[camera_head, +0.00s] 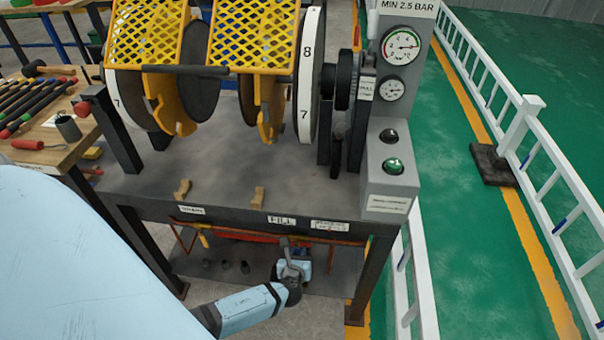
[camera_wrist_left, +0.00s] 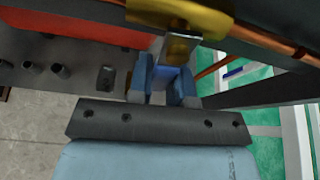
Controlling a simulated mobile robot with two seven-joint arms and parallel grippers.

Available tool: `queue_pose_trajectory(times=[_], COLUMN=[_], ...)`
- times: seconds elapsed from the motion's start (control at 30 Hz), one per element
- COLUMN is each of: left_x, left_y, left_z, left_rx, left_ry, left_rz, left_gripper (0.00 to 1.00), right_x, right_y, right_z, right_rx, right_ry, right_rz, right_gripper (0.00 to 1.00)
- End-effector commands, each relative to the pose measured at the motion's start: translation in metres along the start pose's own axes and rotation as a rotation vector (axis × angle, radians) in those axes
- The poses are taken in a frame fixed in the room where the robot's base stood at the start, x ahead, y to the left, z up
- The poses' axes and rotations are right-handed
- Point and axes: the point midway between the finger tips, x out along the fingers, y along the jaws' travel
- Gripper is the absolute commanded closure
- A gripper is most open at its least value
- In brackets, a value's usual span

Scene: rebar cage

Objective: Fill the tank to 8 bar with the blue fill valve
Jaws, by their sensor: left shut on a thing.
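My left gripper (camera_head: 287,246) reaches under the bench's front edge, just below the FILL label (camera_head: 281,220). In the left wrist view its blue fingers (camera_wrist_left: 161,85) are shut on the blue fill valve (camera_wrist_left: 159,97), whose handle is mostly hidden between them. A brass-coloured fitting (camera_wrist_left: 178,18) sits above the fingers. The red tank (camera_wrist_left: 70,27) lies under the bench, and part of it shows in the head view (camera_head: 250,237). The larger upper gauge (camera_head: 402,45) is on the grey panel; its reading is too small to tell. My right gripper is not in view.
A yellow valve handle (camera_head: 204,240) hangs below the DRAIN label (camera_head: 192,210). Copper pipe (camera_head: 340,242) runs under the bench edge. A smaller gauge (camera_head: 393,90) and a green lamp (camera_head: 393,166) are on the panel. White railing (camera_head: 550,150) stands right; a tool table (camera_head: 50,150) stands left.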

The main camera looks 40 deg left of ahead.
Motion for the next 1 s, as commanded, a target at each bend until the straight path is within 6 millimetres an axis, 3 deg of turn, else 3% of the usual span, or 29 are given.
queue_pose_trajectory(times=[0.03,0.8,0.83,0.9,1.0], left_x=[0.0010,0.0026,0.0026,0.0023,0.0016], left_y=[0.0010,0.0070,0.0070,0.0068,0.0066], left_z=[0.0064,0.0041,0.0041,0.0037,0.0027], left_rx=[0.021,0.109,0.109,0.108,0.108], left_ry=[-0.005,-0.007,-0.007,-0.006,-0.005], left_rz=[0.011,0.048,0.048,0.047,0.046], left_gripper=[1.00,1.00,0.74,0.58,0.55], right_x=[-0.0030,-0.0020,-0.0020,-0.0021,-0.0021], right_y=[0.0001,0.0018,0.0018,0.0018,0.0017], right_z=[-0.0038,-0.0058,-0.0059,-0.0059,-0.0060], right_rx=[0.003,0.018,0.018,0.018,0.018], right_ry=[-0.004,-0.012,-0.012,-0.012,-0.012], right_rz=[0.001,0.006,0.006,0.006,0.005], right_gripper=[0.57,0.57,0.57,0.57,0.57])
